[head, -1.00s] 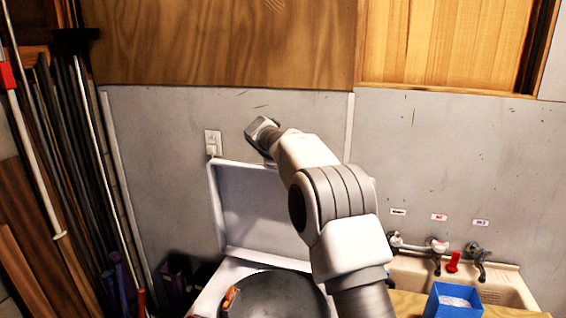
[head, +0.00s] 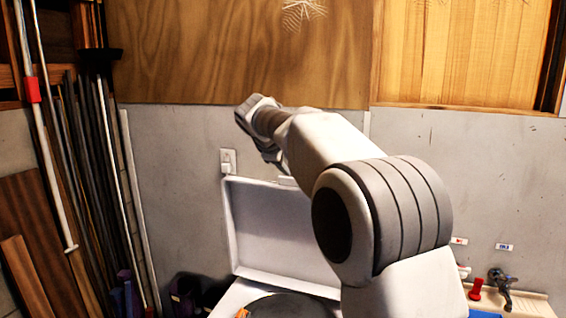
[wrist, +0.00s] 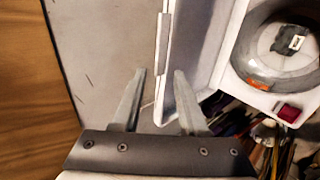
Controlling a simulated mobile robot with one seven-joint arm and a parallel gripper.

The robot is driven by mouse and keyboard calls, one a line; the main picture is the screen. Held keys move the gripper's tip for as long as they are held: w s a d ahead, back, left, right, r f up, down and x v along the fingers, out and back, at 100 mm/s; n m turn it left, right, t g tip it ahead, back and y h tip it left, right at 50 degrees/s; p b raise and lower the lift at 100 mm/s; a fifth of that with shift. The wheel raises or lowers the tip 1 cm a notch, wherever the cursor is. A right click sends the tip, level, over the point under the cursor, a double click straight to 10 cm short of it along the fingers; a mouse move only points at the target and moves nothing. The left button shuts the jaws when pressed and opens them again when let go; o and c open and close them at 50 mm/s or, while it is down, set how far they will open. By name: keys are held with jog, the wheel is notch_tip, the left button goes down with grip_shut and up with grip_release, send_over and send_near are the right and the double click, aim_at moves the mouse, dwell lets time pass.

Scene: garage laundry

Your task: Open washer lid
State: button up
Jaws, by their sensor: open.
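The washer lid (head: 275,228) is a white panel standing raised, near upright, behind the washer opening and close to the grey wall. In the wrist view, the lid (wrist: 190,45) shows from above as a pale panel with its edge just beyond my fingertips. My gripper (wrist: 160,74) is open, its two fingers apart with nothing visibly held. In the head view, my gripper is above the lid's top edge, largely hidden by my wrist. Whether a finger touches the lid I cannot tell. The washer drum (head: 288,306) is partly visible below the lid, and also in the wrist view (wrist: 278,45).
A wall switch (head: 228,160) is left of my gripper. Poles and boards (head: 95,170) lean at the left. A sink tap (head: 502,288) and a red object (head: 476,289) are at the lower right. My arm covers the middle of the head view.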

jog(key=v, duration=0.4)
jog(key=shift+f, duration=0.1)
jog(key=s+d+f+m+g+y+b, duration=0.1)
jog(key=s+d+f+m, duration=0.1)
jog(key=s+d, duration=0.35)
jog(key=s+d+f+m+g, duration=0.1)
jog(key=s+d+f+m, duration=0.15)
jog(key=s, duration=0.65)
jog(key=s+d+f+m+g+y+b, duration=0.1)
jog(key=s+d+m, duration=0.2)
jog(key=s, duration=0.4)
jog(key=s+d+f+m, duration=0.1)
jog(key=s+f+m, duration=0.2)
jog(key=s+f, duration=0.4)
jog(key=s+d+f+m+g+y+b, duration=0.1)
jog(key=s+f+m, duration=0.2)
jog(key=s+f, duration=0.4)
jog(key=s, duration=0.6)
jog(key=shift+d+f+y+b, duration=0.2)
jog(key=shift+y+b, duration=0.1)
